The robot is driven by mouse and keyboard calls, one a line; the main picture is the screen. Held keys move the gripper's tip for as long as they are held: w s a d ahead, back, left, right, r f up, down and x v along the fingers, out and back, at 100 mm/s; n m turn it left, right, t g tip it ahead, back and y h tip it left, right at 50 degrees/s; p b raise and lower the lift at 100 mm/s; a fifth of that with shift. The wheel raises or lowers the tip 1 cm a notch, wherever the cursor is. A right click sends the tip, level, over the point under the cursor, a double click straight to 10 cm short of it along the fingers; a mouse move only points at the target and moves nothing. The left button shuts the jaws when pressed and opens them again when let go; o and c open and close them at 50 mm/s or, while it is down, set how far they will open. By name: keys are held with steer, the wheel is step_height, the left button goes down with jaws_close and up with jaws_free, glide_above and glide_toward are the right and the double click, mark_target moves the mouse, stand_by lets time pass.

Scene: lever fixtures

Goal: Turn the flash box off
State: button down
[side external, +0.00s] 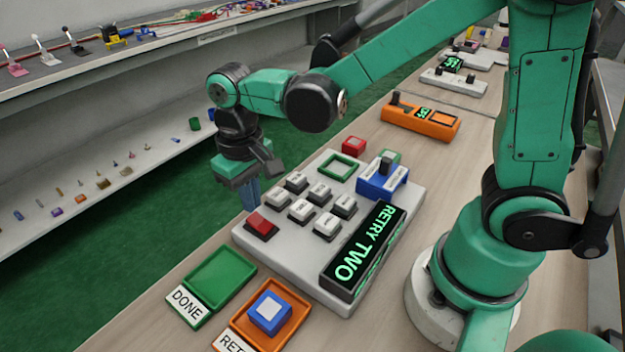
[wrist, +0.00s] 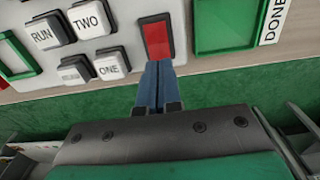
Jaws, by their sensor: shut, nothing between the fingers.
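A grey box (side external: 290,254) stands on the bench with several white keys, a red button (side external: 261,226) and a black display (side external: 362,252) reading "RETRY TWO" in green. A blue switch unit (side external: 383,180) with a dark lever sits on its far right part. I see no label that reads "flash". My gripper (side external: 249,196) is shut and empty, with blue fingers pointing down at the box's left edge, beside the red button. In the wrist view the closed fingertips (wrist: 157,66) are at the lower edge of the red button (wrist: 156,38); I cannot tell whether they touch it.
A green "DONE" tray (side external: 216,275) and an orange tray (side external: 303,312) holding a blue-and-white block (side external: 269,312) lie in front. An orange lever box (side external: 420,120) with a green-lit display stands farther back, with a white lever box (side external: 468,83) beyond. A red block (side external: 354,146) is behind.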

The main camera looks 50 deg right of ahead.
mark_target(255, 217)
steer(key=shift+f, duration=1.15)
stand_by(0.6)
steer(key=shift+r, duration=3.5)
steer(key=s+d+r+t, duration=0.1)
steer(key=s+d+t, duration=0.3)
steer(key=d+t, duration=0.3)
steer(key=shift+s+d+r, duration=0.2)
steer(key=shift+d+r, duration=0.15)
steer(key=shift+d, duration=0.05)
